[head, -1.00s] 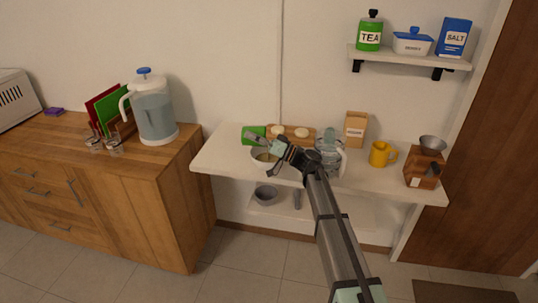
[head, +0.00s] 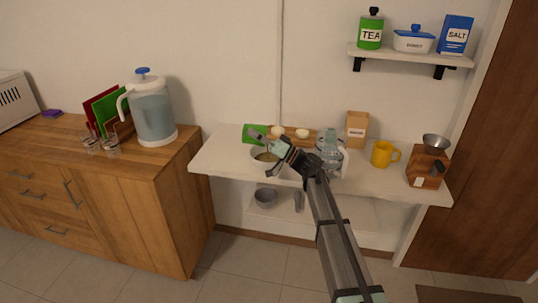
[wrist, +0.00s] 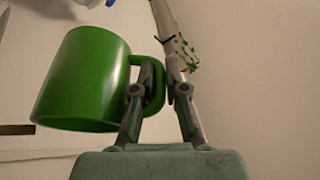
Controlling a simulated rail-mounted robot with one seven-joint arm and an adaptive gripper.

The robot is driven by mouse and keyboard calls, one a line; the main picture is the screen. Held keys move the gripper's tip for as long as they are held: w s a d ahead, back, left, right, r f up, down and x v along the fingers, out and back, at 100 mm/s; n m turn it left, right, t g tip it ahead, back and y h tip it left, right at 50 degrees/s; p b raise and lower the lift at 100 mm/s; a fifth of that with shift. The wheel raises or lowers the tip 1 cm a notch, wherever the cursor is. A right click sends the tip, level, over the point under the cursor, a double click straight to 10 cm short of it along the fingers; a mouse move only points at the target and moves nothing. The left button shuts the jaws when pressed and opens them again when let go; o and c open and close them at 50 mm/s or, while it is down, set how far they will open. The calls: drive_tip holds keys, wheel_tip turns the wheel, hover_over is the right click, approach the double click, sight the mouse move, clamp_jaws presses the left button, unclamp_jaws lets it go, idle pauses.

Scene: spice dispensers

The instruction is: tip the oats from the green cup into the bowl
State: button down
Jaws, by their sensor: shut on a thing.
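The green cup (head: 255,133) is tipped well over on its side above the white bowl (head: 258,165), at the left part of the white table. My gripper (head: 263,138) is shut on the cup's handle. In the wrist view the green cup (wrist: 80,82) is left of my gripper (wrist: 160,75), with its handle between the fingers. Some tan stuff, which looks like oats, shows inside the bowl. The inside of the cup is hidden, so I cannot tell whether any oats are in it.
On the white table (head: 225,157) stand a wooden board with pale round things (head: 302,133), a glass jug (head: 331,150), a carton (head: 356,130), a yellow mug (head: 383,154) and a grinder (head: 428,167). A wooden counter (head: 150,185) is at left. The table's front left is clear.

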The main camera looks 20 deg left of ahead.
drive_tip(key=shift+w+d+r+y+b, duration=0.15)
drive_tip(key=shift+d+y+b, duration=0.65)
drive_tip(key=shift+b, duration=1.95)
drive_tip(key=shift+a+r+y+b, duration=0.1)
drive_tip(key=shift+r+y+b, duration=0.2)
drive_tip(key=shift+r, duration=0.05)
drive_tip(key=shift+w+d+r+m+y+b, duration=0.15)
drive_tip(key=shift+d+r+y+b, duration=0.15)
drive_tip(key=shift+r+b, duration=0.35)
drive_tip(key=shift+w+d+r+m+y+b, duration=0.1)
drive_tip(key=shift+d+r+m+y+b, duration=0.1)
drive_tip(key=shift+r+y+b, duration=0.35)
drive_tip(key=shift+w+d+r+m+t+y+b, duration=0.1)
drive_tip(key=shift+d+r+m+t+y+b, duration=0.3)
drive_tip(key=shift+b, duration=1.05)
